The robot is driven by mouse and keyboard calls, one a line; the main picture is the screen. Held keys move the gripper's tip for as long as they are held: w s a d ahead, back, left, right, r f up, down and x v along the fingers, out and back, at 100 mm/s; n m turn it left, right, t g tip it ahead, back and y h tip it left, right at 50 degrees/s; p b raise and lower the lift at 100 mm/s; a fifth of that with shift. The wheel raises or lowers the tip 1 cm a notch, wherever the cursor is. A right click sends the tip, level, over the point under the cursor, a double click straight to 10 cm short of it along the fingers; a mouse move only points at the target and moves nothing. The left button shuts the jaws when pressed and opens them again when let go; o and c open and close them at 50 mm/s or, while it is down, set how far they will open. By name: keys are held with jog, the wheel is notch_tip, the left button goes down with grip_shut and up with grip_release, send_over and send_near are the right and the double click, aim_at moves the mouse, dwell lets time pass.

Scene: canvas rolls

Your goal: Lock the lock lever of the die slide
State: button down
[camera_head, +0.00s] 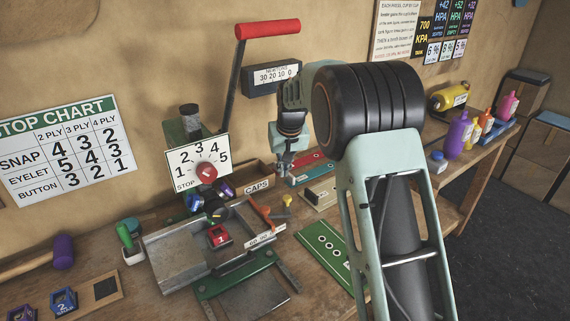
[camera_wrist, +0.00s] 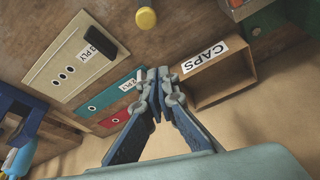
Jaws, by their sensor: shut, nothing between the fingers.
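The die slide (camera_head: 180,257) is a grey metal tray on the bench in the head view, with a red die marked 1 (camera_head: 218,236) on it. An orange lever (camera_head: 262,213) stands tilted at its right side, near a white numbered strip; it looks like the lock lever, but whether it is locked I cannot tell. My gripper (camera_head: 283,168) is above the bench, behind and right of the lever and apart from it. In the wrist view my gripper (camera_wrist: 157,75) is shut and empty. The lever does not show clearly there.
The CAPS bin (camera_wrist: 222,80) is close beside my fingers in the wrist view. Teal (camera_wrist: 103,98) and cream (camera_wrist: 68,68) ply cards lie near. A yellow knob (camera_head: 287,200) stands right of the lever. The red-handled press arm (camera_head: 267,29) rises behind. A green card (camera_head: 333,250) lies at front.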

aim_at(289, 196)
jog(key=x, duration=0.5)
jog(key=shift+s+p, duration=0.1)
jog(key=shift+p, duration=0.25)
jog(key=s, duration=0.2)
jog(key=shift+s+d, duration=0.3)
jog(key=shift+s, duration=0.05)
jog(key=shift+s+d+f, duration=0.1)
jog(key=shift+s+f, duration=0.15)
jog(key=shift+s, duration=0.2)
jog(key=shift+s+d+m, duration=0.25)
jog(key=shift+s+m, duration=0.1)
jog(key=shift+m, duration=0.15)
jog(key=shift+s+d+m+h, duration=0.25)
jog(key=shift+s+m+h, duration=0.15)
jog(key=shift+m, duration=0.3)
jog(key=s+m, duration=0.1)
jog(key=s+d+m+h+b, duration=0.1)
jog(key=m, duration=0.1)
jog(key=shift+s, duration=0.25)
jog(key=shift+s+d+m+g+h, duration=0.15)
jog(key=shift+s+m+h, duration=0.2)
jog(key=shift+s+m, duration=0.65)
jog(key=shift+s+d+m+g+h, duration=0.15)
jog(key=shift+s+m+h, duration=0.3)
jog(key=shift+m, duration=0.95)
jog(key=shift+s+a, duration=0.1)
jog(key=shift+a, duration=0.05)
